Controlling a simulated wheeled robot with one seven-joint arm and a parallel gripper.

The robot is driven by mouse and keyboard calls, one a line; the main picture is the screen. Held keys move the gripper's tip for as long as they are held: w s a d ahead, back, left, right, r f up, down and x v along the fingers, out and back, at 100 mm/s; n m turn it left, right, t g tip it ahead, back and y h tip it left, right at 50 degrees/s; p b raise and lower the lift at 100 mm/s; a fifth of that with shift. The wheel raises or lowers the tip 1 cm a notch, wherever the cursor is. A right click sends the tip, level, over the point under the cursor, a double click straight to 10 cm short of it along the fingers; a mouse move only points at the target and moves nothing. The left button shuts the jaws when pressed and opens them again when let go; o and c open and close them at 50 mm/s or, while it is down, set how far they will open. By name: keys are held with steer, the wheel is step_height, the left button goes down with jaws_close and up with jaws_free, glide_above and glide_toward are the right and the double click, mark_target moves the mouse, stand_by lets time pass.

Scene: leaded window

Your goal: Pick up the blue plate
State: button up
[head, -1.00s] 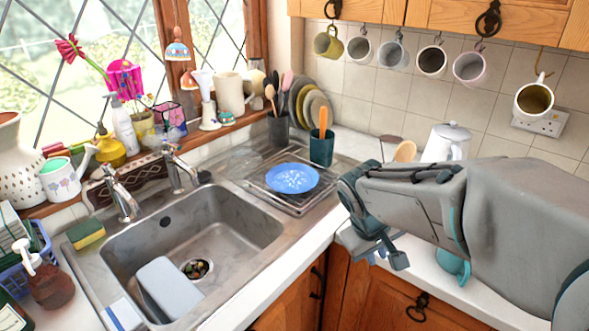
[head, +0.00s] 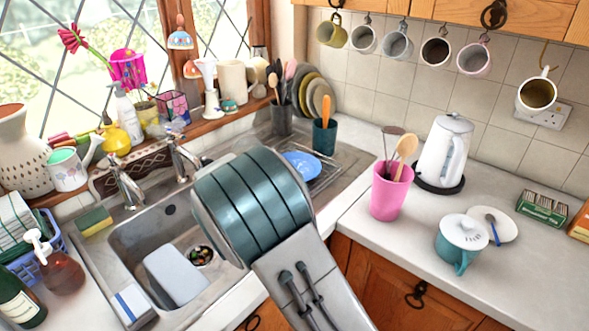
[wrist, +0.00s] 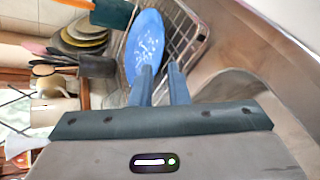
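The blue plate (head: 303,164) lies on the metal drainer rack to the right of the sink. In the head view my arm hides its left part. In the wrist view the plate (wrist: 147,35) is just beyond my fingers, its near edge close to the left fingertip. My gripper (wrist: 161,70) has a gap between its two fingers, with nothing visible between them. Whether a finger touches the plate I cannot tell. In the head view my arm hides the gripper.
A dark green utensil pot (head: 324,137) and stacked plates (head: 318,97) stand behind the rack. The sink (head: 140,240) lies left of my arm.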

steer(key=p+x, duration=0.1)
steer(key=x, duration=0.6)
steer(key=shift+w+d+f+p, duration=0.1)
steer(key=shift+w+d+p, duration=0.05)
steer(key=shift+w+p, duration=0.15)
steer(key=shift+f+p+x, duration=0.15)
steer(key=shift+p+x, duration=0.25)
steer(key=shift+x, duration=0.6)
steer(key=shift+f+p+x, duration=0.2)
steer(key=shift+p+x, duration=0.15)
steer(key=shift+x, duration=0.7)
steer(key=shift+s, duration=0.15)
jaws_close()
